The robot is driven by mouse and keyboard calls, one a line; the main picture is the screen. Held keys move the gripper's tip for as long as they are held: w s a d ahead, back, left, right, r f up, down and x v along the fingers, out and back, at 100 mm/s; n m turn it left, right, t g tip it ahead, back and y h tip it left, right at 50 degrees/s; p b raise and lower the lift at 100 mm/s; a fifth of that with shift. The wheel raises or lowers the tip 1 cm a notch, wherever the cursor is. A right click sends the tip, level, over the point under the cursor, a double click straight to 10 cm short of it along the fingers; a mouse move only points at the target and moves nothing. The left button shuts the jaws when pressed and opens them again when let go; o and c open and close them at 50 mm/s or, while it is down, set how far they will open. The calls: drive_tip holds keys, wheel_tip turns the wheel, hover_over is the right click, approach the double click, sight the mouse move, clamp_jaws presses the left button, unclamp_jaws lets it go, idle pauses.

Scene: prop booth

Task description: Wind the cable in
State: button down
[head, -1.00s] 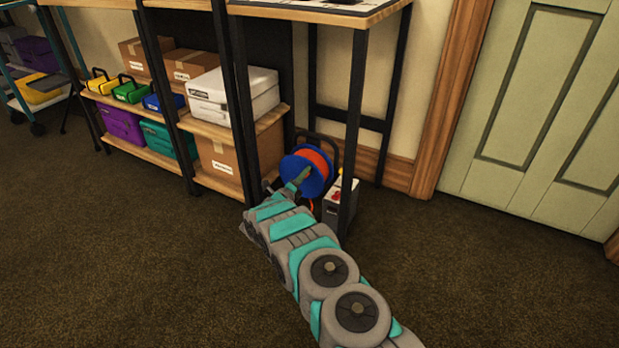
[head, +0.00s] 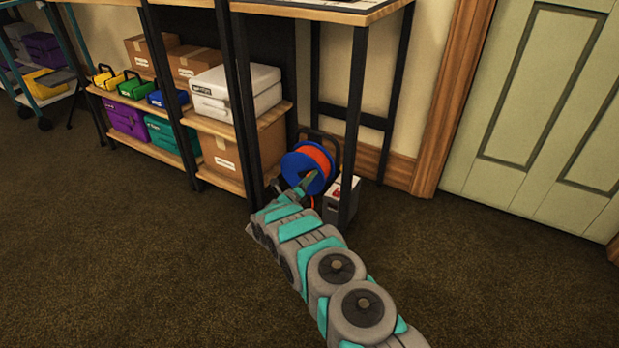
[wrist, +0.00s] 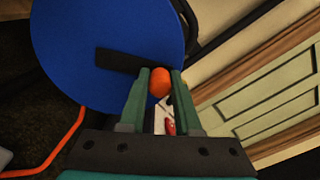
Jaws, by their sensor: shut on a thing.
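The cable reel (head: 293,165) stands on the floor under the right-hand table, with a blue side disc and orange cable wound behind it. In the wrist view the blue disc (wrist: 100,45) fills the upper left. A black crank arm (wrist: 118,60) crosses it and ends at an orange knob (wrist: 160,82). My gripper (wrist: 160,85) has its green fingers on either side of this knob and is shut on it. In the head view my gripper (head: 308,184) is in front of the disc and hides the knob. Loose orange cable (wrist: 58,150) runs off at lower left.
A grey box (head: 337,204) stands right beside the reel. A black table leg (head: 353,130) rises close to it. Shelves with cartons (head: 240,155) and coloured cases are on the left. The carpet (head: 120,260) in front is clear; a green door (head: 540,120) is at right.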

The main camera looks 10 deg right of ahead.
drive_tip(key=c, duration=0.6)
unclamp_jaws()
drive_tip(key=v, duration=0.7)
drive_tip(key=shift+s+a, duration=0.2)
drive_tip(key=shift+s, duration=0.1)
